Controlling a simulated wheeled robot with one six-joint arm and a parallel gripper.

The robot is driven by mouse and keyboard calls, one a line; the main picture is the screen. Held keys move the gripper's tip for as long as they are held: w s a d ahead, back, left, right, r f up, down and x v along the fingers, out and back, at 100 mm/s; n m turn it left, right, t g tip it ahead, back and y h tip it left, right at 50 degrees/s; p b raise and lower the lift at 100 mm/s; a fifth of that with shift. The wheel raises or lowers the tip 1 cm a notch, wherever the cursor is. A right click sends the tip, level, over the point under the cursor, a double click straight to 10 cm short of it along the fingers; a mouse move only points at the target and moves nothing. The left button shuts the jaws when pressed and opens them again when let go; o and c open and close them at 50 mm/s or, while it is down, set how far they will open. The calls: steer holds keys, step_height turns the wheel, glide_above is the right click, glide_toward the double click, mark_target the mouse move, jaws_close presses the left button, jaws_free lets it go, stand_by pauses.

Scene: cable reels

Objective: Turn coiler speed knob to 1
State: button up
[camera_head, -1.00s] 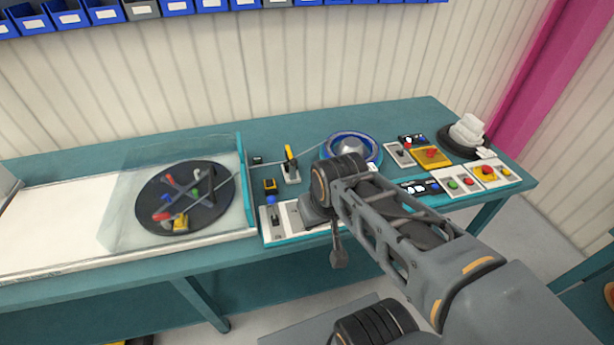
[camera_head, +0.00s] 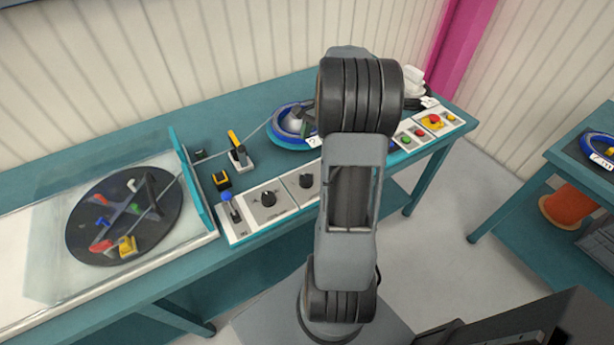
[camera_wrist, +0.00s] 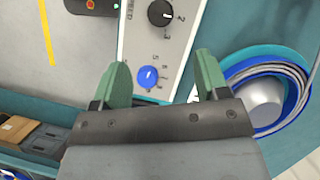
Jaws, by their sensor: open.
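In the wrist view, a white control panel (camera_wrist: 128,42) carries a black pointer knob (camera_wrist: 160,13) and a smaller blue knob (camera_wrist: 148,76), both with numbers around them. In the head view, two black knobs, a left one (camera_head: 268,200) and a right one (camera_head: 306,181), sit on the bench panel.
In the wrist view, a blue-rimmed reel (camera_wrist: 262,97) is right of the panel. In the head view, a disc (camera_head: 120,215) with coloured clamps lies at left, and a yellow-handled lever (camera_head: 237,148) stands mid-bench. Another table (camera_head: 540,175) is at right.

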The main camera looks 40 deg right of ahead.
mark_target(306, 178)
steer(key=x, duration=1.3)
steer(key=shift+c, duration=0.2)
steer(key=c, duration=0.9)
steer(key=n+g, duration=0.1)
steer(key=n, duration=0.2)
steer(key=n+g+h+p, duration=0.1)
steer(key=n, duration=0.2)
steer(key=shift+w+a+n, duration=0.1)
steer(key=shift+n, duration=0.2)
steer(key=n+h, duration=0.1)
steer(key=n, duration=0.1)
steer(key=n+g+h, duration=0.1)
steer(key=n, duration=0.2)
steer(key=shift+n, duration=0.3)
